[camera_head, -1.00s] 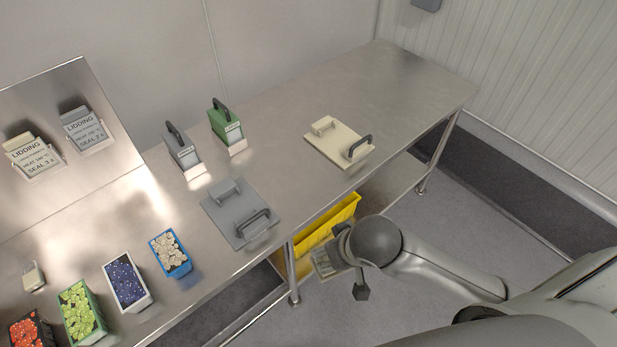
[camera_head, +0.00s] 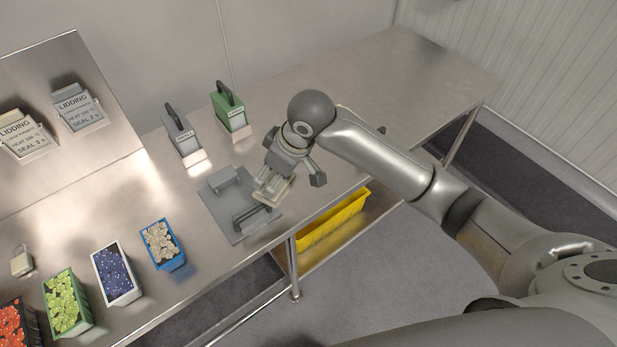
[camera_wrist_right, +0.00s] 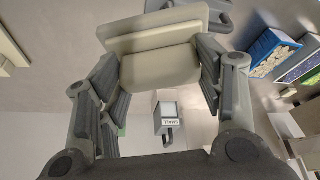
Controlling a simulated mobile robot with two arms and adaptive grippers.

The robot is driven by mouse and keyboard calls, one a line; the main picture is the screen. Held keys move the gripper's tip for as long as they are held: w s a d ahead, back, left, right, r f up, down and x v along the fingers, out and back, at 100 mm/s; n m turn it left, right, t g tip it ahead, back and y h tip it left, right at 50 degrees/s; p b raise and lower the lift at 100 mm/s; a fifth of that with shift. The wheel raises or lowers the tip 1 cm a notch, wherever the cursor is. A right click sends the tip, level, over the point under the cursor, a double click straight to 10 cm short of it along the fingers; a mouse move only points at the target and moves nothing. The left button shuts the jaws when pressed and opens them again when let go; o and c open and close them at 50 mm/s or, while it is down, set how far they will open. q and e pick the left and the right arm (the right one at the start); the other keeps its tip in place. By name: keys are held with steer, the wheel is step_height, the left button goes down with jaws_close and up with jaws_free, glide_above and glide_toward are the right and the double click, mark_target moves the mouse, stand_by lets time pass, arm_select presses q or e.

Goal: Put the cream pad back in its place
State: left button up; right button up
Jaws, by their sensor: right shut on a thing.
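My right gripper (camera_head: 282,176) is shut on the cream pad (camera_head: 272,190), a pale stepped block, and holds it over the right part of the grey board (camera_head: 236,212). In the right wrist view the pad (camera_wrist_right: 158,66) sits between the two fingers, with its thicker part towards the top of the picture. Whether the pad touches the grey board cannot be told. The grey board lies on the steel table and has a grey block and a dark handle. The cream board at the right is almost wholly hidden behind my right arm. My left gripper is not in view.
Behind stand a grey holder (camera_head: 183,135) and a green holder (camera_head: 229,108), both with dark handles. Blue (camera_head: 164,250), white (camera_head: 118,273) and green (camera_head: 67,302) tubs line the front left. A yellow bin (camera_head: 334,221) sits below. The table's far right is clear.

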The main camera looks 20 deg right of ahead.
steer(key=w+d+f, duration=0.2)
steer(key=d+f, duration=0.1)
steer(key=w+d+f+p, duration=0.1)
steer(key=w+d+f, duration=0.4)
steer(key=d+f, duration=0.1)
steer(key=d, duration=0.1)
steer(key=shift+w+f, duration=0.1)
steer(key=shift+w, duration=0.15)
steer(key=shift+f+p, duration=0.35)
steer(key=shift+f, duration=1.25)
steer(key=o, duration=1.5)
steer(key=shift+f, duration=0.1)
steer(key=shift+c, duration=0.2)
